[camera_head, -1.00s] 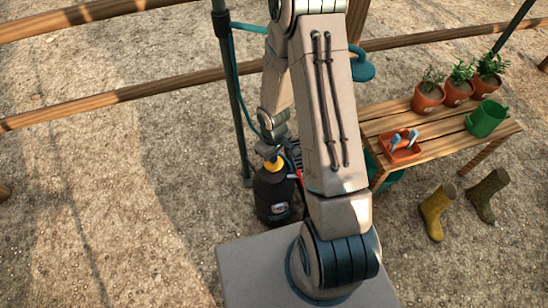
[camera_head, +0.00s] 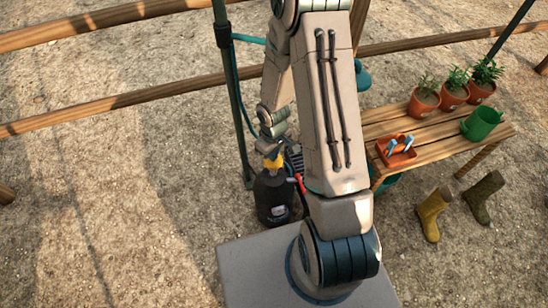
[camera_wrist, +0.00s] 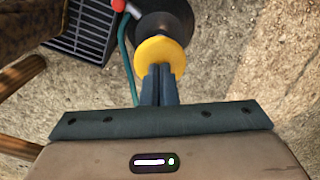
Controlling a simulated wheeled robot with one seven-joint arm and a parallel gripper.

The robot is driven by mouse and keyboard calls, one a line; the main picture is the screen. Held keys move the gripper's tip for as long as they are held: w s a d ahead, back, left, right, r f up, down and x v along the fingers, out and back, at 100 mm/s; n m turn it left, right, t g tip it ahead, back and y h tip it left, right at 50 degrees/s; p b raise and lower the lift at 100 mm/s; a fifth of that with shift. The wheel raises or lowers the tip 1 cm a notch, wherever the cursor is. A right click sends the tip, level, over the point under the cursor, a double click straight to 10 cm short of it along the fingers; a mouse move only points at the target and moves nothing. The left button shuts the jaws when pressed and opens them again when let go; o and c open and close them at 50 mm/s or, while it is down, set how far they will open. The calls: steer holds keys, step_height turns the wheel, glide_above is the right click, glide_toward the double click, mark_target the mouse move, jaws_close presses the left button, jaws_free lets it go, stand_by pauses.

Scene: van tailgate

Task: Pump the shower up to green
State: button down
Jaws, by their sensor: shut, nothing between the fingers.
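The shower's black pump tank (camera_head: 273,200) stands on the ground left of my base, with a yellow pump knob (camera_head: 273,161) on top. In the wrist view the yellow knob (camera_wrist: 160,56) shows right at my fingertips, with the black tank (camera_wrist: 165,22) beyond it. My gripper (camera_wrist: 159,75) is shut and empty, its fingers together over the knob; I cannot tell if they touch it. A green-blue hose (camera_wrist: 128,60) and a red part (camera_wrist: 119,5) show beside the tank. The gauge with the green zone cannot be made out.
A dark grate (camera_wrist: 85,30) lies beside the tank. A green pole (camera_head: 232,90) stands just behind it.

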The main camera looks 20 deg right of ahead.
steer(key=shift+f, duration=0.1)
stand_by(0.5)
steer(key=shift+f+b, duration=2.3)
steer(key=shift+f, duration=0.25)
steer(key=shift+r+p, duration=2.1)
steer(key=shift+r, duration=0.55)
steer(key=shift+f, duration=0.1)
steer(key=shift+f+b, duration=2.15)
steer(key=shift+f, duration=0.3)
steer(key=shift+r+p, duration=2)
steer(key=shift+r, duration=0.55)
steer(key=shift+r+p, duration=2.4)
steer(key=shift+r, duration=0.65)
